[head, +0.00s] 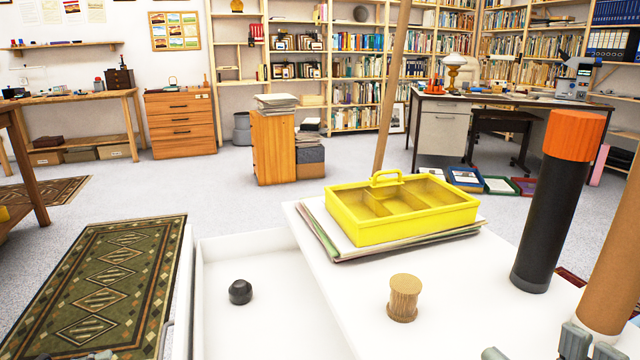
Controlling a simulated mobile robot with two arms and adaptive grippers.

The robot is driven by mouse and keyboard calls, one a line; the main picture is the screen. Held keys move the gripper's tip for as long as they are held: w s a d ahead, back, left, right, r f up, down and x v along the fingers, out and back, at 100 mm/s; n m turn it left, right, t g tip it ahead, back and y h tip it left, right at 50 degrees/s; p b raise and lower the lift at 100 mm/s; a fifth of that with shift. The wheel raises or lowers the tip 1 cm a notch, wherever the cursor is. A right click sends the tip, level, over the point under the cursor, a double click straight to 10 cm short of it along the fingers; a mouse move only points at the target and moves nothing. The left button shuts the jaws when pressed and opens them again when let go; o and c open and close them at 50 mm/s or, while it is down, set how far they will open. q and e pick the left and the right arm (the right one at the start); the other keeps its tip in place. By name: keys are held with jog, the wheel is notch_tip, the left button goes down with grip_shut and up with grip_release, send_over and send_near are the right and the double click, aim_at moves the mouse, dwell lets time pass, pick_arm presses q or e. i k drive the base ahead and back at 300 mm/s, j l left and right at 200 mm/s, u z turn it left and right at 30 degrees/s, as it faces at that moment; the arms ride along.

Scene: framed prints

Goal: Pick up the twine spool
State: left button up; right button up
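The twine spool (403,298) is a small tan spool with a flat, round top. It stands upright on the white surface (340,265), in front of a yellow divided tray. My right gripper (535,351) shows only in part at the bottom edge, to the right of the spool and nearer to me. Its grey finger parts are apart with bare white surface between them, and it does not touch the spool. Of my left gripper (98,355), only small grey bits show at the bottom left edge, far from the spool; its fingers are mostly hidden.
The yellow tray (345,230) rests on stacked prints (335,250) behind the spool. A black tube with an orange cap (545,200) and a brown cardboard tube (612,270) stand at right. A dark knob-like object (240,291) lies in the white recessed area at left. A thin wooden pole (390,90) rises behind the yellow tray.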

aim_at(401, 307)
jog(key=k, duration=0.95)
